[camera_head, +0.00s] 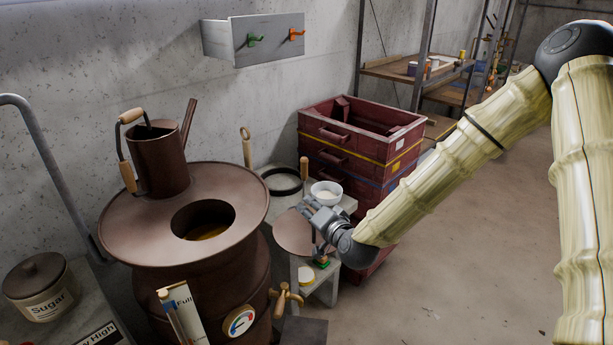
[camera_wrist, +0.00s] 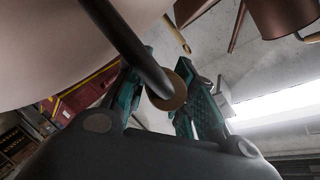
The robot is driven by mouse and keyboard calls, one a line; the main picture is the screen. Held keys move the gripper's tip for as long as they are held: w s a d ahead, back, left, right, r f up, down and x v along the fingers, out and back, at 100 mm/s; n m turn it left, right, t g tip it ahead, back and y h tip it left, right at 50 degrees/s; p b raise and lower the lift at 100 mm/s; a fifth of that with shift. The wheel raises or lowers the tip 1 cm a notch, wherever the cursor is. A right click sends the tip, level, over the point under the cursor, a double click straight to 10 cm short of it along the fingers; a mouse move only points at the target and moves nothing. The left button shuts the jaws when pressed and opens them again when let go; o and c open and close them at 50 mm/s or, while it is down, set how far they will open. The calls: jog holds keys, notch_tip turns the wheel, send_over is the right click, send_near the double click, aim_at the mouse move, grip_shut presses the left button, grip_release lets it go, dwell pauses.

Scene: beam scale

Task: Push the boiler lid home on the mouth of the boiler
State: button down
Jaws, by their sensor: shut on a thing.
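The boiler (camera_head: 125,228) is a brown drum with a wide flat top at the left of the head view. Its round mouth (camera_head: 204,220) is open, with amber liquid inside. The boiler lid (camera_head: 292,233), a brown disc, is off the boiler, to the right of it and tilted beside my gripper (camera_head: 318,213). In the wrist view the lid (camera_wrist: 55,40) is a large pale surface at upper left. A dark rod with a brown round end (camera_wrist: 178,88) runs from it between my teal fingers (camera_wrist: 160,95). My gripper is shut on this handle.
A brown can (camera_head: 158,160) with wooden grips stands on the boiler top, behind the mouth. A small table (camera_head: 310,262) holds a white bowl (camera_head: 326,192) and a dark ring (camera_head: 283,181). Red crates (camera_head: 350,150) stand behind.

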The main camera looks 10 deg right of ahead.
jog(key=s+f+m+h, duration=0.2)
jog(key=s+f+h, duration=0.1)
jog(key=s+f, duration=0.6)
notch_tip(320, 180, down, 4)
jog(key=shift+s+r+m, duration=0.2)
jog(key=shift+s+m, duration=0.05)
jog(key=shift+m, duration=0.15)
